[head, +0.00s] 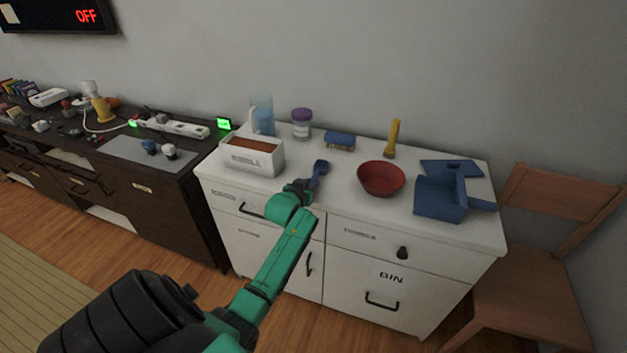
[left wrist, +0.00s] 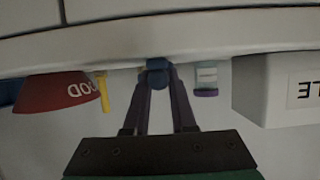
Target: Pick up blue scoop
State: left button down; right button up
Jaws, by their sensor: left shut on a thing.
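The blue scoop (head: 320,168) is at the front part of the white cabinet top, between the white box and the red bowl. My left gripper (head: 301,186) reaches it from the front and is shut on its handle end. In the left wrist view, which looks upside down, the scoop (left wrist: 157,72) shows as a small blue shape between the tips of my left gripper (left wrist: 158,88). Much of the scoop is hidden by the fingers there, and I cannot tell whether it touches the top. My right gripper is not in view.
The white box (head: 252,158) stands left of the scoop and the red bowl (head: 381,179) right of it. Behind are a purple-lidded jar (head: 301,122), a blue sponge-like block (head: 341,140) and a yellow flashlight (head: 392,138).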

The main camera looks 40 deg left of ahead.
pick_arm(q)
notch_tip(320, 180, up, 20)
jog(key=shift+f, duration=0.1)
dwell(0.5)
